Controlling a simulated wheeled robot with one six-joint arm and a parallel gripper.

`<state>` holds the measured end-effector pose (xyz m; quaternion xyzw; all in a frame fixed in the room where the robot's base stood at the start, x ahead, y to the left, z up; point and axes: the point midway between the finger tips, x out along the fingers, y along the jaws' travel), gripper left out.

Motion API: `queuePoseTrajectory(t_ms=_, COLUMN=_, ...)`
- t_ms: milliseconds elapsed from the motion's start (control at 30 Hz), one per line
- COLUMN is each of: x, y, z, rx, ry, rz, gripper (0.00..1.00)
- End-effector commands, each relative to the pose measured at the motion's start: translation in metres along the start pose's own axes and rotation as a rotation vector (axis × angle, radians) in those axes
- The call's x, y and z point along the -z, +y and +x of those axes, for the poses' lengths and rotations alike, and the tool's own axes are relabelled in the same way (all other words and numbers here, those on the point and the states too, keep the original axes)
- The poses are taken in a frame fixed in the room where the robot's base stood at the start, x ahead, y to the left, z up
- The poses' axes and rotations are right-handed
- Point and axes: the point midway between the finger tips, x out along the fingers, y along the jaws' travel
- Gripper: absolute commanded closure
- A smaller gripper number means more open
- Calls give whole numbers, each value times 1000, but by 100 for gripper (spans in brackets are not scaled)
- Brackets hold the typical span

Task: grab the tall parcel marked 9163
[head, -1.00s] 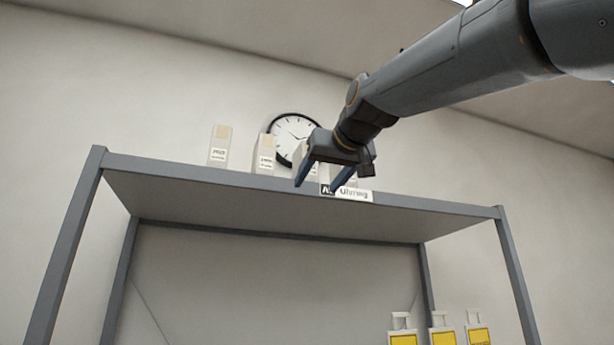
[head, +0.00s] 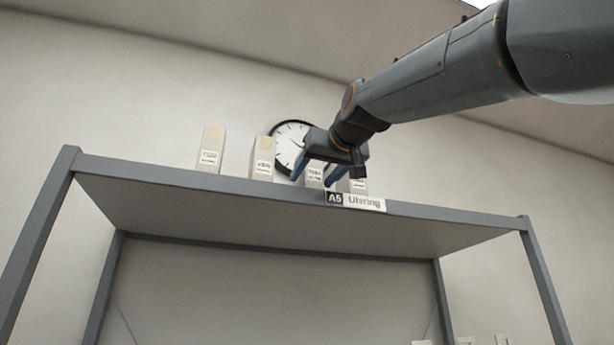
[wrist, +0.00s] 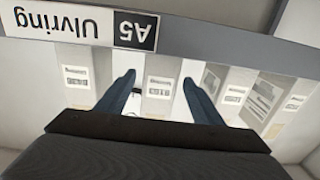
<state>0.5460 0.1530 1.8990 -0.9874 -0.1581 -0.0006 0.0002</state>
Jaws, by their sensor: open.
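Several pale tall parcels stand in a row on the top shelf: a far-left parcel (head: 211,148), a second parcel (head: 262,157), a third parcel (head: 314,172) and a far-right parcel (head: 358,185). Their printed numbers are too blurred for me to tell which is 9163. My gripper (head: 313,181) is open and empty at the shelf's front edge, in front of the third parcel. The wrist view is upside down; there the third parcel (wrist: 158,88) shows between the open fingers, its label facing me. I cannot tell whether the fingers reach beside it.
The shelf's front edge (head: 230,187) carries a sign (head: 357,201) reading A5 Ulvring, just below my gripper. A round wall clock (head: 287,135) hangs behind the parcels. Neighbouring parcels stand close on both sides, at left (wrist: 76,82) and right (wrist: 235,92) in the wrist view.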

Motion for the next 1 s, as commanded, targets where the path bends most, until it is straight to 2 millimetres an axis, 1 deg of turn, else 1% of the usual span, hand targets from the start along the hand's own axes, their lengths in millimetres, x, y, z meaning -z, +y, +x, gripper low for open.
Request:
queuePoseTrajectory(t_ms=100, x=2, y=0, z=14, rx=1, ry=-3, rz=1, gripper=39)
queuePoseTrajectory(t_ms=333, x=2, y=-1, z=39, rx=3, ry=-3, rz=0, gripper=39)
queuePoseTrajectory(t_ms=467, x=1, y=-2, z=45, rx=4, ry=-1, rz=0, gripper=39)
queuePoseTrajectory(t_ms=667, x=0, y=-1, z=46, rx=4, ry=-1, rz=0, gripper=39)
queuePoseTrajectory(t_ms=700, x=0, y=-1, z=46, rx=4, ry=-1, rz=0, gripper=41)
queuePoseTrajectory(t_ms=767, x=0, y=-1, z=45, rx=4, ry=-1, rz=0, gripper=51)
queuePoseTrajectory(t_ms=800, x=0, y=-1, z=45, rx=4, ry=-1, rz=0, gripper=58)
queuePoseTrajectory(t_ms=967, x=0, y=-1, z=45, rx=4, ry=-1, rz=0, gripper=85)
queuePoseTrajectory(t_ms=1000, x=0, y=-1, z=45, rx=4, ry=-1, rz=0, gripper=91)
